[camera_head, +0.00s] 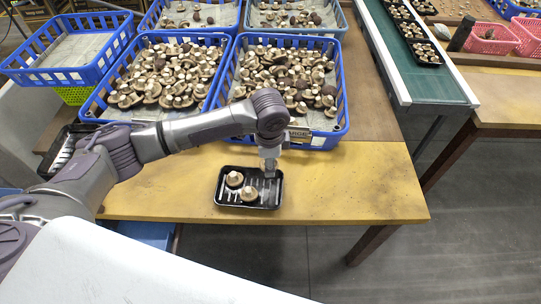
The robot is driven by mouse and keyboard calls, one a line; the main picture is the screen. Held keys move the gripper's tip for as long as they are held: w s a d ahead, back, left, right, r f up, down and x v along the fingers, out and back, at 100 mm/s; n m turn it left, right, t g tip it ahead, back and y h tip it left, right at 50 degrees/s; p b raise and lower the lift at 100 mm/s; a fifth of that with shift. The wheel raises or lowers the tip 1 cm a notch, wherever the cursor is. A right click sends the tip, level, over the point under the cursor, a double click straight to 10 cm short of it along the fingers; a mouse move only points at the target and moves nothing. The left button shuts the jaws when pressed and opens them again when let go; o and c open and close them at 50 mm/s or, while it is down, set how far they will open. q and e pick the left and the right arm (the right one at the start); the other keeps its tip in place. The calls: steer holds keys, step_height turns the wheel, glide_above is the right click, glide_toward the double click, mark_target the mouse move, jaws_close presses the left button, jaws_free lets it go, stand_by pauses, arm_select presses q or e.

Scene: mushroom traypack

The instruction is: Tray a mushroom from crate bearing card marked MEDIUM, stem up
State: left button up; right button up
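A black tray (226,203) lies on the yellow front part of the table. Two mushrooms sit in it, one (234,179) at its left and one (249,194) near its middle, both with pale stems up. My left gripper (269,173) points down over the tray's right side; its fingers are too small to tell whether they are open. My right gripper is out of view. A blue crate (343,117) full of mushrooms stands behind the tray; its card (299,134), partly hidden by my arm, seems to read LARGE. No card marked MEDIUM can be read.
Another full blue crate (95,108) stands to the left, partly behind my arm. More blue crates stand further back, one (75,77) nearly empty at far left. A green conveyor (420,82) carries black trays at right. The table right of the tray is clear.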

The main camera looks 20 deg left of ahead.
arm_select(q)
steer(key=m, duration=0.1)
steer(key=f, duration=0.1)
steer(key=f+m+p, duration=0.1)
steer(key=shift+w+a+f+m, duration=0.15)
steer(key=shift+w+a+m, duration=0.15)
steer(key=shift+a, duration=0.1)
steer(key=shift+f+m, duration=0.4)
steer(key=shift+f, duration=0.15)
steer(key=shift+d+f, duration=0.1)
steer(key=shift+f, duration=0.3)
steer(key=shift+f+b, duration=0.3)
steer(key=shift+b, duration=0.3)
step_height(320, 180, down, 5)
steer(key=b, duration=0.5)
steer(key=shift+b, duration=0.35)
steer(key=shift+f+b, duration=0.35)
steer(key=shift+b, duration=0.15)
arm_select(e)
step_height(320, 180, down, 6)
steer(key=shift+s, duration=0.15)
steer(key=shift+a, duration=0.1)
